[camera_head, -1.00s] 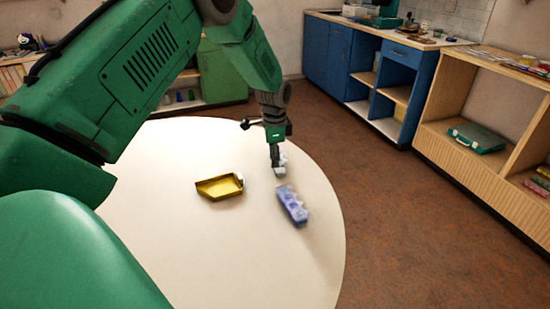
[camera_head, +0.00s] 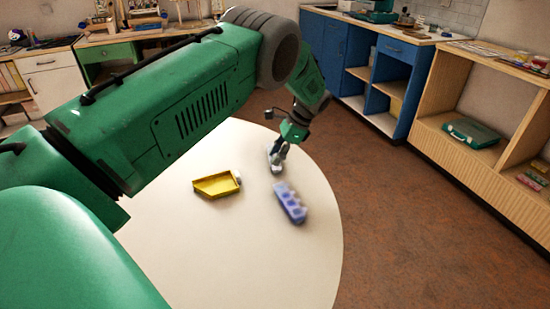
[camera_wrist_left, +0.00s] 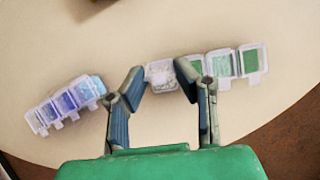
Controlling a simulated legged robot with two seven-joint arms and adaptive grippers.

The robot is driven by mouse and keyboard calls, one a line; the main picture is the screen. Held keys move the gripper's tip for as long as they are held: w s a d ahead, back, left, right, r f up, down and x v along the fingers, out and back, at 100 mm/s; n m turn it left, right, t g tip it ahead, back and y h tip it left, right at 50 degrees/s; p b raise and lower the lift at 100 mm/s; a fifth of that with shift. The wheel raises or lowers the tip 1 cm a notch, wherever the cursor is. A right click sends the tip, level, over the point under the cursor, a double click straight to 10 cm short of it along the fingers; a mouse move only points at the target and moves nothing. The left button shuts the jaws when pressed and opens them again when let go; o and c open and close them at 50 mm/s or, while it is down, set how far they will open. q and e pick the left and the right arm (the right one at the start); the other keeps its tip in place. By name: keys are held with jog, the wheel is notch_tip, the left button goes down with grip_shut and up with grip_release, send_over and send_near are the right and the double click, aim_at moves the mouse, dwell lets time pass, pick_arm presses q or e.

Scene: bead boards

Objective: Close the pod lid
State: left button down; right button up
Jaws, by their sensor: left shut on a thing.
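A strip of clear pods, some with green contents, lies across the left wrist view (camera_wrist_left: 222,65). Its end pod with pale contents (camera_wrist_left: 162,76) sits between the fingers of my left gripper (camera_wrist_left: 163,78). In the head view the left gripper (camera_head: 277,155) is low over the far part of the table, shut on this pod strip, which is mostly hidden there. A second pod strip, blue and purple (camera_head: 290,203), lies nearer on the table and also shows in the left wrist view (camera_wrist_left: 65,103). I cannot tell which lids are raised. My right gripper is out of view.
A yellow open tray (camera_head: 216,185) lies left of the blue strip. The round pale table (camera_head: 250,260) is otherwise clear at the front. Blue cabinets and a wooden shelf (camera_head: 450,130) stand beyond the table, across open floor.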

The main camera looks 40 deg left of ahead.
pick_arm(q)
jog(key=shift+w+f+g+y+b, duration=0.1)
jog(key=shift+f+g+y+b, duration=0.2)
jog(key=shift+b, duration=0.1)
jog(key=shift+d, duration=0.1)
jog(key=shift+r, duration=0.1)
jog(key=c, duration=1.2)
grip_release()
jog(key=shift+w+r, duration=0.1)
jog(key=shift+g, duration=0.3)
jog(key=v, duration=0.7)
jog(key=shift+w+d, duration=0.15)
